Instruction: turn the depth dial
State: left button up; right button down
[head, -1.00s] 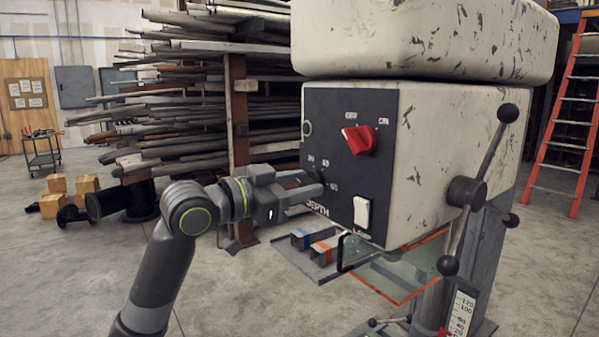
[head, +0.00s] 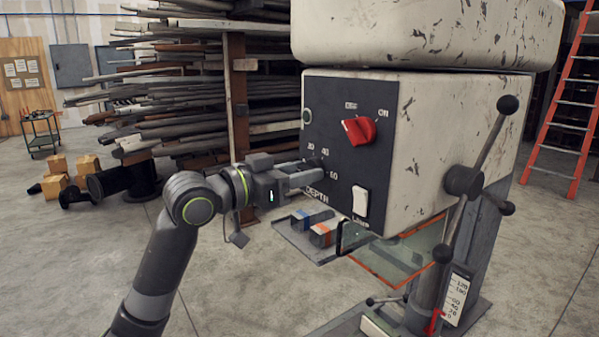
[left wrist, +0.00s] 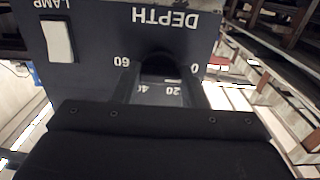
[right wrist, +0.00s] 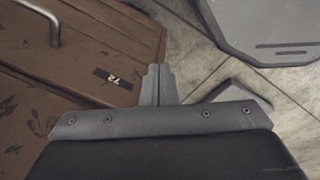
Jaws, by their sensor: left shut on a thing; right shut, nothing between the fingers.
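The dark control panel (head: 335,110) on the front of the pale, scratched machine carries the depth dial, with DEPTH lettering (head: 320,196) below it. My left gripper (head: 318,174) reaches in from the left and hides most of the dial in the head view. In the left wrist view the black depth dial (left wrist: 158,62) sits between the two fingers of my left gripper (left wrist: 160,78), which are shut on it. The numbers 0, 20, 40 and 60 show around it; no pointer can be made out. My right gripper (right wrist: 157,80) is shut and empty, away from the panel.
A red switch knob (head: 359,130) is above the dial and a white lamp switch (head: 361,201) is below right. A clear guard (head: 410,250) with orange edging hangs under the machine. A spoked feed handle (head: 464,181) is at its right side. A brown case (right wrist: 70,75) lies below my right gripper.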

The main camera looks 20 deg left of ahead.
pick_arm(q)
jog(key=o, duration=1)
jog(key=p+v, duration=1.1)
jog(key=v, duration=0.6)
dwell(0.5)
jog(key=shift+s+a+f, duration=0.1)
jog(key=shift+s+a, duration=0.05)
dwell(0.4)
